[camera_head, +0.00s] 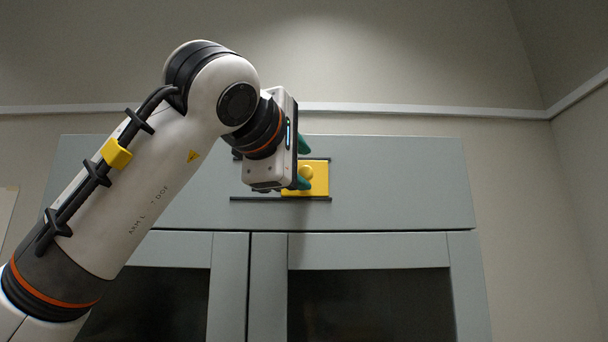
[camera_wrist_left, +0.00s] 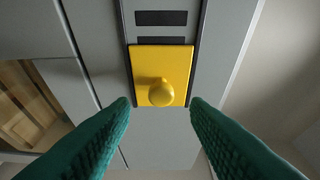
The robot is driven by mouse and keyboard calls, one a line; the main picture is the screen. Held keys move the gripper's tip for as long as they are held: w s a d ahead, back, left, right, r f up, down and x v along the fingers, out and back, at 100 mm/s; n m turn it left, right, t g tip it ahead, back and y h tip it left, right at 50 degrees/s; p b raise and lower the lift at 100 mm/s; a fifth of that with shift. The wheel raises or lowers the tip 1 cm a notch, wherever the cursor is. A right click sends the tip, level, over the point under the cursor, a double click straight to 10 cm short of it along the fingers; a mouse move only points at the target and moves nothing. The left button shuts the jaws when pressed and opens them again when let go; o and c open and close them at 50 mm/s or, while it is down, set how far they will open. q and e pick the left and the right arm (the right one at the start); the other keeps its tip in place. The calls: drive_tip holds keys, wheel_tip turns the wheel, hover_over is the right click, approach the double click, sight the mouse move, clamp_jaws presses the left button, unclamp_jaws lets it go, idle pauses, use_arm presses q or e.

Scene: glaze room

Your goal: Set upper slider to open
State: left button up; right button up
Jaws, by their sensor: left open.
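The upper slider is a yellow plate (camera_head: 320,178) with a round yellow knob, set between two dark rails on the grey cabinet's upper panel. In the head view the plate sits at the right end of the rails, partly behind my left gripper (camera_head: 303,164). In the left wrist view the yellow plate (camera_wrist_left: 176,58) and its knob (camera_wrist_left: 161,93) show in full. My left gripper (camera_wrist_left: 160,105) is open, its green fingers on either side of the knob with gaps to it. Two dark slots (camera_wrist_left: 162,18) show beside the plate. My right gripper is not in view.
The grey cabinet (camera_head: 400,185) has two dark-paned doors (camera_head: 370,300) below the slider panel. A pale rail runs along the wall (camera_head: 400,110) behind it. The space right of the cabinet is clear.

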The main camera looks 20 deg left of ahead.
use_arm(q)
drive_tip(key=s+b, duration=0.2)
drive_tip(key=s, duration=0.7)
drive_tip(key=shift+s+a+b, duration=0.3)
drive_tip(key=shift+a, duration=0.05)
